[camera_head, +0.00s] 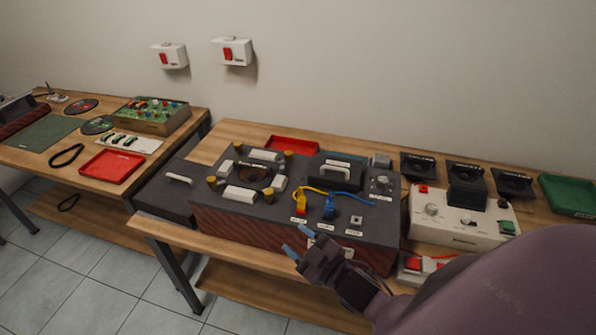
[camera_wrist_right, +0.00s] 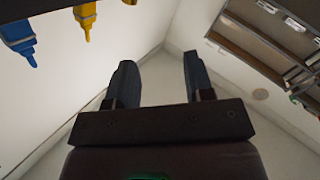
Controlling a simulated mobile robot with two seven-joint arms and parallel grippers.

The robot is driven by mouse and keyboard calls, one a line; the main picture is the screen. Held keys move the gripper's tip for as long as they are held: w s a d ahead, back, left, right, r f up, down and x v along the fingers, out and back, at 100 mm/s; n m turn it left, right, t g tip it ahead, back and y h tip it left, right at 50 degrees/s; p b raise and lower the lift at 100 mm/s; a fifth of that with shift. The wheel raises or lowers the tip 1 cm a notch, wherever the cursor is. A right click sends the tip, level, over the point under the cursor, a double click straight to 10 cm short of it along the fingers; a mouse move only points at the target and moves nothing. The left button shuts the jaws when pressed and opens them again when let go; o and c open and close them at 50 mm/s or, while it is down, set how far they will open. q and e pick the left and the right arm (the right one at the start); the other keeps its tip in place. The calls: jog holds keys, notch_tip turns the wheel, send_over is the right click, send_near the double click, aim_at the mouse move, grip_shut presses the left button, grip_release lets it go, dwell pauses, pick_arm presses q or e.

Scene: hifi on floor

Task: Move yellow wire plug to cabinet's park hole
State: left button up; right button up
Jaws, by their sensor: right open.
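The yellow wire plug (camera_head: 301,202) stands upright on top of the dark cabinet (camera_head: 375,236), near its front edge, with a yellow wire running back and right. A blue plug (camera_head: 329,208) stands just right of it. A small pale square socket (camera_head: 356,219), likely the park hole, sits right of the blue plug and looks empty. My right gripper (camera_head: 297,240) is open and empty in front of the cabinet, apart from the plugs. The right wrist view shows its spread fingers (camera_wrist_right: 160,68), with the yellow plug (camera_wrist_right: 86,18) and blue plug (camera_wrist_right: 20,45) at upper left. My left gripper is out of view.
White handles and brass-coloured knobs crowd the cabinet's left top. A black handled block (camera_head: 333,174) stands behind the plugs. A white control box (camera_head: 462,222) is on the right. A red tray (camera_head: 293,145) lies behind.

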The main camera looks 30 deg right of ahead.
jog(key=w+a+r+n+g+y+b, duration=0.2)
jog(key=w+a+r+n+g+y, duration=0.2)
jog(key=a+r+n+y, duration=0.8)
jog(key=n+g+h+b, duration=0.4)
jog(key=n+g+h, duration=1.15)
jog(key=n, duration=0.85)
send_over(301, 199)
jog(key=f+t+h, duration=0.1)
jog(key=f, duration=0.1)
notch_tip(301, 199, down, 10)
jog(key=shift+d+f, duration=0.1)
jog(key=shift+d, duration=0.05)
